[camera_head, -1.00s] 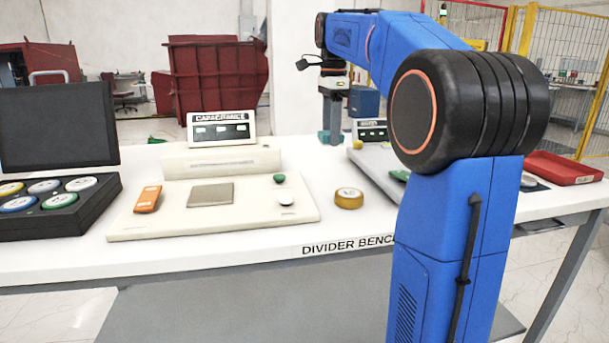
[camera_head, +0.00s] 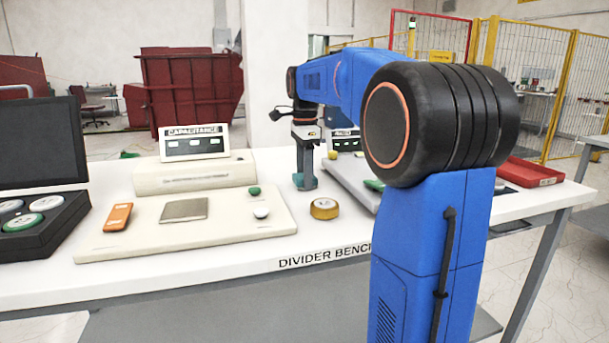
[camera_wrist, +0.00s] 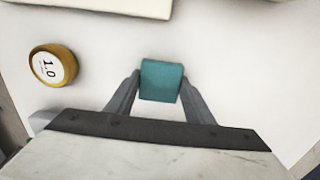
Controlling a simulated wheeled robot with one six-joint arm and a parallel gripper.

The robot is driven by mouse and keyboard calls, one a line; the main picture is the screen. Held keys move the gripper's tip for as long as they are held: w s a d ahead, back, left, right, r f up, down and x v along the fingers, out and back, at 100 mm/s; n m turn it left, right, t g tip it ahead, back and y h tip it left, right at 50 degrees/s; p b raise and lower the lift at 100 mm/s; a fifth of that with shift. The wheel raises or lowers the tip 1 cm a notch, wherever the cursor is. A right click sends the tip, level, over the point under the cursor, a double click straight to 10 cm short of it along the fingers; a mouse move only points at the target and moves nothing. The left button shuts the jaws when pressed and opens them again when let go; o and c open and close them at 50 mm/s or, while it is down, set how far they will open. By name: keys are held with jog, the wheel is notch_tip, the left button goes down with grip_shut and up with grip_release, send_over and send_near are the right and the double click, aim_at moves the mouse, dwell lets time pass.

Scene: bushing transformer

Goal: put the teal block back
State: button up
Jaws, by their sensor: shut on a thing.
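The teal block (camera_wrist: 161,80) sits between the two fingertips of my gripper (camera_wrist: 160,88) in the wrist view, with a finger against each side. In the head view my gripper (camera_head: 305,183) points down over the white bench (camera_head: 225,255), between the cream capacitance unit and the ratio unit. Teal shows at its tip there, but it is small and partly covered. My gripper is shut on the block, low over the bench top. I cannot tell whether the block touches the bench.
A yellow-rimmed disc marked 1.0 (camera_wrist: 53,65) lies close by, also seen in the head view (camera_head: 324,208). The capacitance unit (camera_head: 185,228) carries an orange piece (camera_head: 118,217). A black tray of discs (camera_head: 42,220) is left; a red tray (camera_head: 530,172) is right.

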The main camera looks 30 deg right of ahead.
jog(key=shift+f, duration=0.1)
jog(key=o, duration=1.2)
notch_tip(320, 180, up, 12)
